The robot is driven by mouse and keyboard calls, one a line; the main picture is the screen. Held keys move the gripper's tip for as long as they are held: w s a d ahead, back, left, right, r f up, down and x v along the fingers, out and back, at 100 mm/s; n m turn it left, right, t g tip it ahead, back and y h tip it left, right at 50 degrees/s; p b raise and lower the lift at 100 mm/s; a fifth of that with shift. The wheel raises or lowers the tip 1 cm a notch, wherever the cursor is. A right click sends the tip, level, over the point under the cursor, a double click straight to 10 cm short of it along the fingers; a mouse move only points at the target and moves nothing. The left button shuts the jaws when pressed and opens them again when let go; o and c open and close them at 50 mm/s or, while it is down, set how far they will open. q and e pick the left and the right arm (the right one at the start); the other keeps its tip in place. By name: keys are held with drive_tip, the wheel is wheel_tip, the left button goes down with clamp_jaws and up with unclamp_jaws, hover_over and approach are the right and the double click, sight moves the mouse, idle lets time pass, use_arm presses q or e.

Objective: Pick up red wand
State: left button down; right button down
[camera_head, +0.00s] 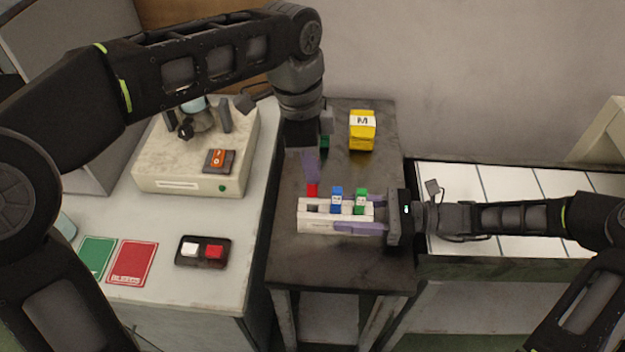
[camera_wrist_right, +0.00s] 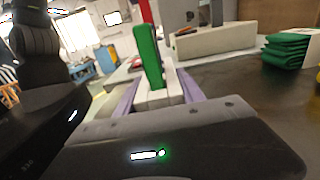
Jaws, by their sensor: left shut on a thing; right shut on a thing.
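The red wand (camera_head: 312,189) stands at the left end of a white rack (camera_head: 318,224) on the dark table. My left gripper (camera_head: 311,176) comes down from above, its purple fingers shut on the top of the red wand. The wand's lower end is hidden by the rack. My right gripper (camera_head: 358,220) reaches in from the right, shut on the rack's right part. In the right wrist view the rack (camera_wrist_right: 158,97) sits between the purple fingers (camera_wrist_right: 160,95), below a green wand (camera_wrist_right: 148,57).
A blue wand (camera_head: 336,197) and the green wand (camera_head: 361,200) stand close beside the red one. A yellow block marked M (camera_head: 362,130) stands behind. A folded green stack (camera_wrist_right: 288,50) lies at the right wrist view's right. A machine (camera_head: 165,178) and button box (camera_head: 203,265) are left.

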idle(0.7)
drive_tip(key=c, duration=0.6)
unclamp_jaws()
drive_tip(key=shift+c, duration=0.2)
drive_tip(key=shift+d, duration=0.1)
drive_tip(key=d, duration=1.1)
drive_tip(key=shift+d, duration=0.4)
drive_tip(key=shift+r, duration=0.15)
